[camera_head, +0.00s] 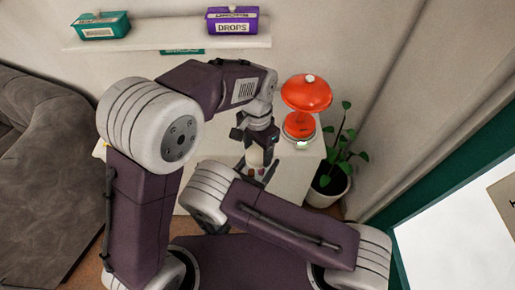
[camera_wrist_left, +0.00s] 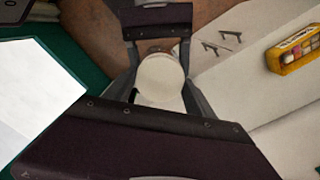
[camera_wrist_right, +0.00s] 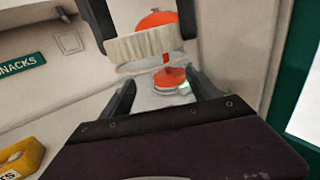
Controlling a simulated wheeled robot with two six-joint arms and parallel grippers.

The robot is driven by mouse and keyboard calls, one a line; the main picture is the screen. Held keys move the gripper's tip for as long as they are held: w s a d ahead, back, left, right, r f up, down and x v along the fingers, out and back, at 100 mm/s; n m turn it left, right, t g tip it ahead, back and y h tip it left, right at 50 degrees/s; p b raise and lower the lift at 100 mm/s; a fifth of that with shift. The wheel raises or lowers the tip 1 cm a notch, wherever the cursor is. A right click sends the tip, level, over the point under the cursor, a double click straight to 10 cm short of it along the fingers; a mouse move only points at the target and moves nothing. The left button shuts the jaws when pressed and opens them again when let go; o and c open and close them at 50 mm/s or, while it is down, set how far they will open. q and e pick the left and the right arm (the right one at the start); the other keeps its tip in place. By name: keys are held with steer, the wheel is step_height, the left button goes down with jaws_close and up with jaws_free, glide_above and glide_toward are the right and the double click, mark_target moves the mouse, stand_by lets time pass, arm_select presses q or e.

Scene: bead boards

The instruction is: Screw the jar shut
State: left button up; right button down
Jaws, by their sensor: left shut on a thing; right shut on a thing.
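The cream lid (camera_wrist_left: 160,78) is a round disc seen from above in the left wrist view, between the fingers of my left gripper (camera_wrist_left: 160,92). My right gripper (camera_wrist_right: 162,92) is shut on the jar (camera_wrist_right: 148,88), which looks clear and is hard to make out just below the lid. In the head view the lid (camera_head: 254,155) is under my left gripper (camera_head: 255,143). Whether lid and jar touch cannot be told.
A red lamp (camera_head: 306,92) stands right of my left gripper on a white surface, with a potted plant (camera_head: 329,182) beside it. A shelf (camera_head: 170,42) holds a green box (camera_head: 100,27) and a purple DROPS box (camera_head: 232,21).

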arm_select(q)
steer(key=m, duration=0.8)
steer(key=shift+f+m, duration=0.1)
steer(key=shift+m, duration=0.2)
steer(key=m, duration=0.6)
steer(key=shift+m, duration=0.3)
steer(key=m, duration=0.6)
steer(key=shift+m, duration=0.3)
steer(key=m, duration=0.7)
steer(key=o, duration=1.3)
